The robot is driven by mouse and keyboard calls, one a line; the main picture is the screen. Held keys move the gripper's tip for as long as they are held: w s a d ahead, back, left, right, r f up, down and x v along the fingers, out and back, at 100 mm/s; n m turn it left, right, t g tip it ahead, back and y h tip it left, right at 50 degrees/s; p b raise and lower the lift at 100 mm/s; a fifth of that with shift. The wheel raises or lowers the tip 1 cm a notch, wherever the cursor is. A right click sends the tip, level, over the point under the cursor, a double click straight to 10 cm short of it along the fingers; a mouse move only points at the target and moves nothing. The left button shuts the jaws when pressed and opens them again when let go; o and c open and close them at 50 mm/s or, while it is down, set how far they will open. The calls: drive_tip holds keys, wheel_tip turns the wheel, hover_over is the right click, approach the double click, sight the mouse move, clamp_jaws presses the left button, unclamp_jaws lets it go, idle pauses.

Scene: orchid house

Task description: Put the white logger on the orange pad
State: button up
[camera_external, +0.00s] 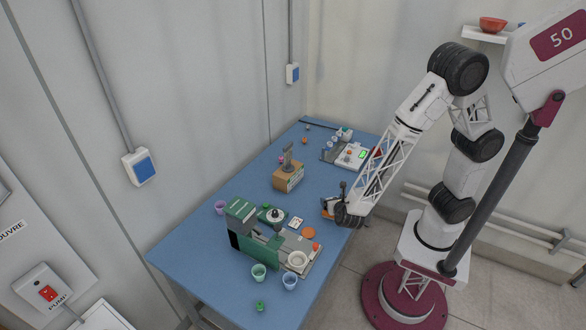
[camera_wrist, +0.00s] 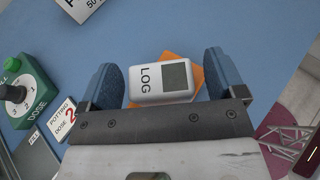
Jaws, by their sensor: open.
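The white logger (camera_wrist: 155,82), marked LOG and with a grey screen, lies between my gripper's fingers in the wrist view. The orange pad (camera_wrist: 198,78) shows beneath it, past its top and right edges, so the logger overlaps the pad. My gripper (camera_wrist: 162,72) is open, with one blue finger on each side of the logger and a narrow gap at the right. Whether the left finger touches it I cannot tell. In the external view my gripper (camera_external: 334,208) is low at the blue table's right edge, and the logger cannot be made out there.
A green dosing unit (camera_wrist: 24,92) and a card marked POTTING DOSE 2 (camera_wrist: 62,118) lie left of my gripper in the wrist view. In the external view, a green machine (camera_external: 246,246), a brown box (camera_external: 288,180) and several cups stand on the blue table (camera_external: 205,252).

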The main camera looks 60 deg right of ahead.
drive_tip(key=v, duration=1)
drive_tip(key=shift+a+r, duration=0.15)
drive_tip(key=shift+r, duration=0.15)
idle(0.5)
drive_tip(key=d+r+m+g+y, duration=0.1)
drive_tip(key=d+r+m+g, duration=0.4)
drive_tip(key=d, duration=0.4)
drive_tip(key=d+r+m+g, duration=0.3)
drive_tip(key=d+r+m, duration=0.1)
drive_tip(key=d+m, duration=0.45)
drive_tip(key=s+d+r+m+t+y, duration=0.1)
drive_tip(key=s+d+r+m+y, duration=0.7)
drive_tip(key=s+d+r+m, duration=0.2)
drive_tip(key=shift+s+d+r+m+y, duration=0.3)
drive_tip(key=shift+s+d+m, duration=0.6)
drive_tip(key=shift+d+m, duration=0.75)
